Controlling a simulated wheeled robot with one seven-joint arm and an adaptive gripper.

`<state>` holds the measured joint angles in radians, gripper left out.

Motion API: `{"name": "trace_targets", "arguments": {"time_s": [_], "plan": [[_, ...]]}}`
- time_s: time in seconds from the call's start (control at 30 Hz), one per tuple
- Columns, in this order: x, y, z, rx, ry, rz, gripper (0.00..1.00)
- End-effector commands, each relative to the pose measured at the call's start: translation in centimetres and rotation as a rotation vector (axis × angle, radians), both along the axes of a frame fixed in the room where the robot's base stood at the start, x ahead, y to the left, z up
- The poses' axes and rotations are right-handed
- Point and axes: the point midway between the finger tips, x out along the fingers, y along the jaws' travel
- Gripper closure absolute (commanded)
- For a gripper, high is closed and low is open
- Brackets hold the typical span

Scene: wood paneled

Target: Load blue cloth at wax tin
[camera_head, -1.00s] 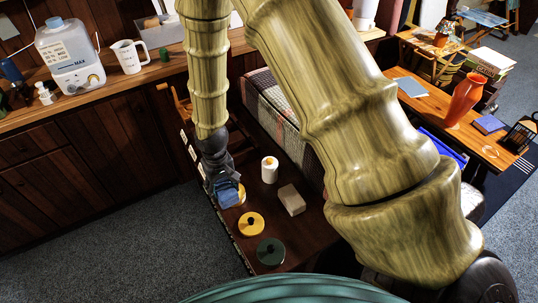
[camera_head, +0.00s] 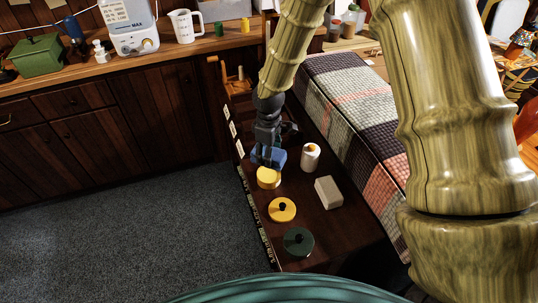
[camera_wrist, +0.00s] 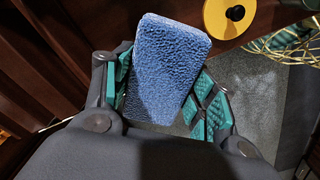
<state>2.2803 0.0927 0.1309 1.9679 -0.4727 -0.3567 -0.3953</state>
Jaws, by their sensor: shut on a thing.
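The blue cloth (camera_head: 268,156) is a thick, pad-like block. My gripper (camera_head: 266,144) is shut on it, and the wrist view shows the cloth (camera_wrist: 165,65) between the green-padded fingers (camera_wrist: 165,95). A round yellow tin (camera_head: 268,178), which looks like the wax tin, stands on the dark wooden surface just in front of the cloth. I cannot tell whether cloth and tin touch. A flat yellow disc with a black knob (camera_head: 282,210) lies nearer, and it also shows in the wrist view (camera_wrist: 222,20). The yellow tin does not show clearly in the wrist view.
A green disc with a dark knob (camera_head: 298,242), a beige block (camera_head: 328,192) and a white bottle with an orange top (camera_head: 311,158) share the dark surface (camera_head: 340,233). A checked quilt (camera_head: 350,100) lies to the right. Open carpet (camera_head: 130,225) lies to the left.

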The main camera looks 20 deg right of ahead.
Motion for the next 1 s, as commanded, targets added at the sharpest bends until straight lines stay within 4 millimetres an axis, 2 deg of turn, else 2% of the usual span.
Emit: {"name": "trace_targets", "arguments": {"time_s": [0.27, 0.7, 1.0], "plan": [[0.0, 0.0, -1.6, 0.0, 0.0, -0.001, 0.62], [0.0, 0.0, -5.3, 0.001, -0.001, -0.003, 0.62], [0.0, 0.0, -5.9, 0.001, -0.001, -0.003, 0.62]]}}
